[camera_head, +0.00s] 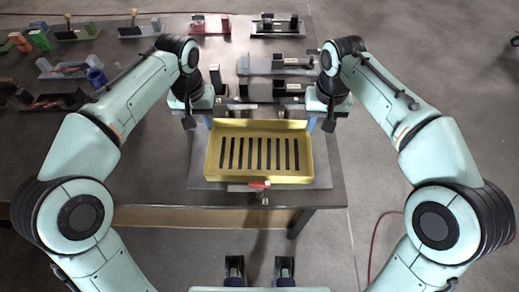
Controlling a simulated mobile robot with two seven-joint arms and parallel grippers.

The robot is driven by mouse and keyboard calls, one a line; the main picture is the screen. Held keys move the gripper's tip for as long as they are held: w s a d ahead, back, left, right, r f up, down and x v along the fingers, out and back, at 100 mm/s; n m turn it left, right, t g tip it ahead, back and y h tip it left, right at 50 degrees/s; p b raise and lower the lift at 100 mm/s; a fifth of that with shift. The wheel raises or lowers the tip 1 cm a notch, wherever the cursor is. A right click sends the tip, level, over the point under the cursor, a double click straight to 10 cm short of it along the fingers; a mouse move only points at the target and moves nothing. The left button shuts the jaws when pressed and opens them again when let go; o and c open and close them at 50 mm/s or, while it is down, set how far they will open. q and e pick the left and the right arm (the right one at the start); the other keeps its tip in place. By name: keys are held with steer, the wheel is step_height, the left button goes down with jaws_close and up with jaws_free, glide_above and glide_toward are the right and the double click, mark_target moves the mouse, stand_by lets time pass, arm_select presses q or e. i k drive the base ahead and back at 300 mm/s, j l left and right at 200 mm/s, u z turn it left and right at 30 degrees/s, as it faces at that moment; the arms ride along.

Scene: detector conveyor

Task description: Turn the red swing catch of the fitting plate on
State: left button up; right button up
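The fitting plate (325,172) is a grey plate near the table's front edge. A yellow tray (216,172) with dark slots sits on it. The red swing catch (260,185) is at the plate's front edge, just right of centre, lying roughly crosswise. My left gripper (203,116) is at the tray's back left corner. My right gripper (317,117) is at its back right corner. A blue part (208,122) shows beside the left gripper's fingers and another blue part (312,125) beside the right's. Whether the fingers are closed on them is unclear. Both grippers are well behind the catch.
Dark and grey fixtures (274,66) stand behind the tray. More fixtures, with green blocks (40,40) and a blue cup (96,77), are at the left and back. The table (150,190) is bare left of the plate; its right edge is close to the plate.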

mark_target(253, 186)
steer(key=k, duration=1)
